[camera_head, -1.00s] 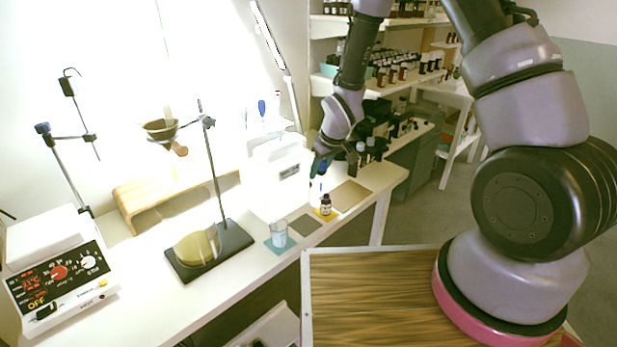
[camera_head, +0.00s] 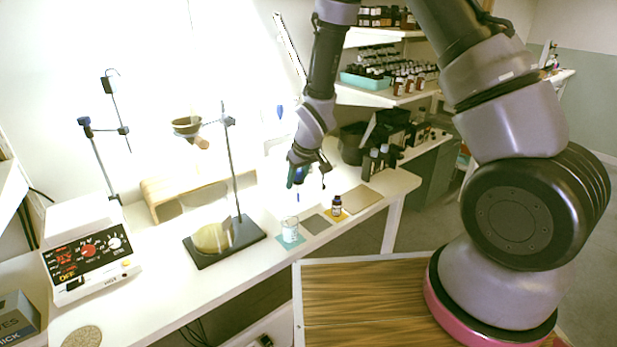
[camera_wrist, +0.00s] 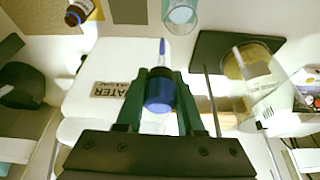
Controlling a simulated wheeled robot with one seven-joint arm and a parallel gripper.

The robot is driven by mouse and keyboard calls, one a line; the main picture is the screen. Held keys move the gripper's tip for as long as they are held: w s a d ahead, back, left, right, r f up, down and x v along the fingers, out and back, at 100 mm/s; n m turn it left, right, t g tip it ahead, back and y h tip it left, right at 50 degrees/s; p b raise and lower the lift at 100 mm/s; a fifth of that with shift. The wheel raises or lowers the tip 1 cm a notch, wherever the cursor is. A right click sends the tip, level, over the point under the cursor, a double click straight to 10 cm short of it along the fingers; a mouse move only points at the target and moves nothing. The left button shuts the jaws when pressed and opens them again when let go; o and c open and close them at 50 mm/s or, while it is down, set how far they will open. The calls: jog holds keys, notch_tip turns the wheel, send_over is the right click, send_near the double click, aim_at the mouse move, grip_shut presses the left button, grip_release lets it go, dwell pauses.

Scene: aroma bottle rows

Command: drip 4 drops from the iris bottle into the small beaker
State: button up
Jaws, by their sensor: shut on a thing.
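My gripper (camera_head: 299,178) is shut on a dropper with a blue bulb (camera_wrist: 159,92). Its thin clear tip (camera_wrist: 162,48) points down and hangs above the bench, free of any container. The small beaker (camera_head: 290,230) is clear glass on a teal mat, below and slightly left of the tip in the head view; it also shows at the top of the wrist view (camera_wrist: 181,13). The small dark bottle (camera_head: 336,206) with a pale label stands open on a yellow mat, right of the tip; its name is too small to read.
A grey mat (camera_head: 316,223) lies bare between beaker and bottle, and a tan mat (camera_head: 362,199) lies to the right. A ring stand on a black base (camera_head: 250,229) is left of the beaker. Dark bottles (camera_head: 372,163) stand behind. A hotplate (camera_head: 90,250) is far left.

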jog(key=shift+s+a+n, duration=0.15)
jog(key=shift+s+a, duration=0.25)
jog(key=shift+a, duration=0.35)
jog(key=shift+s+a+n, duration=0.15)
jog(key=shift+s+a, duration=0.2)
jog(key=shift+a, duration=0.35)
jog(key=shift+f, duration=0.2)
jog(key=shift+f, duration=1.75)
grip_shut()
grip_release()
